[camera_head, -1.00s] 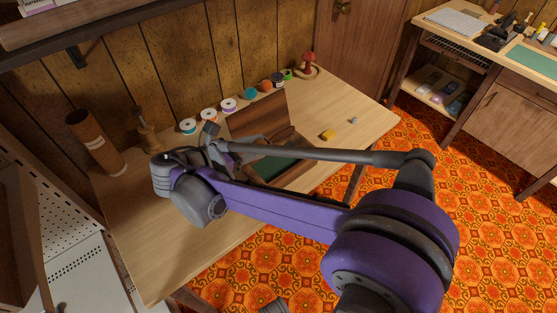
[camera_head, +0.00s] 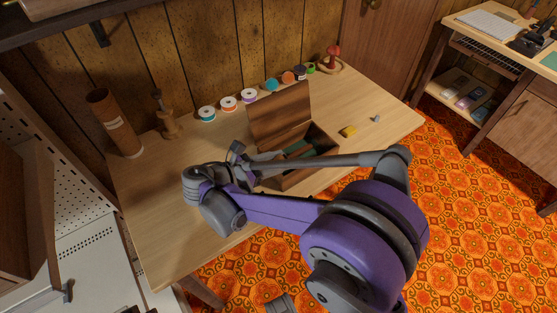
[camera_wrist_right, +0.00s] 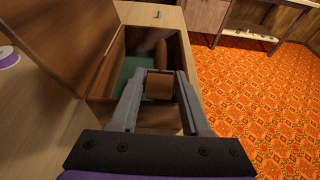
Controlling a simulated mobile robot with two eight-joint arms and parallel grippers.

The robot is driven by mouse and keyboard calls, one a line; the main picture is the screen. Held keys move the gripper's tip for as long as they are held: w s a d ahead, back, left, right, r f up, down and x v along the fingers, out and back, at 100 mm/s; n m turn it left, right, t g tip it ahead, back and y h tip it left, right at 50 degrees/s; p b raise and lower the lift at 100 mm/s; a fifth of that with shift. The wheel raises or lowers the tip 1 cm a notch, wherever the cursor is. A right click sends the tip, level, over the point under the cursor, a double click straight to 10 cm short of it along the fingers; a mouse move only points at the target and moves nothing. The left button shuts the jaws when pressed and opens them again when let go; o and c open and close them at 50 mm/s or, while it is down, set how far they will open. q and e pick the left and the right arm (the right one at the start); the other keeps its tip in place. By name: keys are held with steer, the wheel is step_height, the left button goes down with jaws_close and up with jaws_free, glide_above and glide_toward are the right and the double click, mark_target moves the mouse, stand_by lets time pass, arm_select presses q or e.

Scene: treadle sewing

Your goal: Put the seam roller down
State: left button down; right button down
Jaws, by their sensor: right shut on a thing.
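My right gripper (camera_wrist_right: 160,85) is shut on a brown wooden piece, the seam roller (camera_wrist_right: 160,88), whose end shows between the fingertips. It is over or just inside an open wooden box (camera_wrist_right: 117,52) with a green lining. I cannot tell whether the roller touches the box floor. A brown rounded piece (camera_wrist_right: 161,52) shows just past the fingertips, and I cannot tell whether it is part of the roller. In the head view, the box (camera_head: 326,148) stands on the table with its lid raised, and my right arm partly hides it and the gripper. My left gripper is not in view.
Thread spools (camera_head: 228,103) line the back of the table (camera_head: 165,235). A cardboard tube (camera_head: 113,122) and a wooden stand (camera_head: 166,120) are at the left. A yellow block (camera_head: 348,131) and a small grey piece (camera_head: 376,118) lie right of the box. The table's left front is clear.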

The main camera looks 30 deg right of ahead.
steer(key=shift+f+b, duration=0.4)
steer(key=shift+f, duration=0.25)
steer(key=shift+c, duration=1.9)
jaws_free()
steer(key=shift+r, duration=0.25)
steer(key=shift+r+p, duration=0.5)
steer(key=w+p+v, duration=0.1)
steer(key=v, duration=1.1)
steer(key=shift+s, duration=0.45)
steer(key=shift+f, duration=0.15)
